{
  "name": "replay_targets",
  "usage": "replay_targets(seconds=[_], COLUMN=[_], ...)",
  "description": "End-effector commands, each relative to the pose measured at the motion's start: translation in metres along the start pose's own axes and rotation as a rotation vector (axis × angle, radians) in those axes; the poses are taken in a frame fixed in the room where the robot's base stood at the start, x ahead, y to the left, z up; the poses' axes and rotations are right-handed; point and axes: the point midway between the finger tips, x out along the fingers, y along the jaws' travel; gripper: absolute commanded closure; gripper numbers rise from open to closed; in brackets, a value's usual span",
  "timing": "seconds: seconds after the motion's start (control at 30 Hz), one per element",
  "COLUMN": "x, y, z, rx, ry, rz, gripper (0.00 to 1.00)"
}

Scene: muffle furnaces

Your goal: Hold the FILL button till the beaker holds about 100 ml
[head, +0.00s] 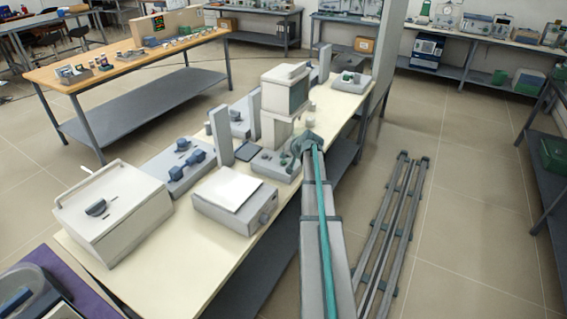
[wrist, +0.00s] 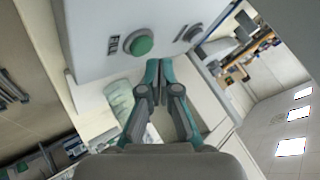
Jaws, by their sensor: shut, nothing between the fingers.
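In the wrist view, a round green button (wrist: 138,43) sits on a pale panel beside the label FILL (wrist: 114,45). My gripper (wrist: 159,66) is shut and empty, its tips a little below and right of the green button in the picture. I cannot tell whether the tips touch the panel. A pale green, see-through vessel (wrist: 118,98), perhaps the beaker, shows left of the fingers; its level is not readable. In the head view, my arm ends by a tall pale unit with a dark screen (head: 298,92); the fingers and button are not clear there.
A second, grey button (wrist: 193,31) is on the same panel, to the right. On the bench in the head view stand a large white box (head: 112,215) and a flat-topped grey device (head: 235,200). Small grey trays with parts crowd the bench around the tall unit.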

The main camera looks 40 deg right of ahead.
Motion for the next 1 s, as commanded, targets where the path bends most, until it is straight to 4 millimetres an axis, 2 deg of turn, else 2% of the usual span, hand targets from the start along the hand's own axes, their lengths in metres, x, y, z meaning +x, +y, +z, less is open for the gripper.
replay_targets(seconds=[1.0], x=[0.0083], y=[0.006], z=[0.006], rx=[0.0], ry=[0.0], rz=[0.0], gripper=[1.0])
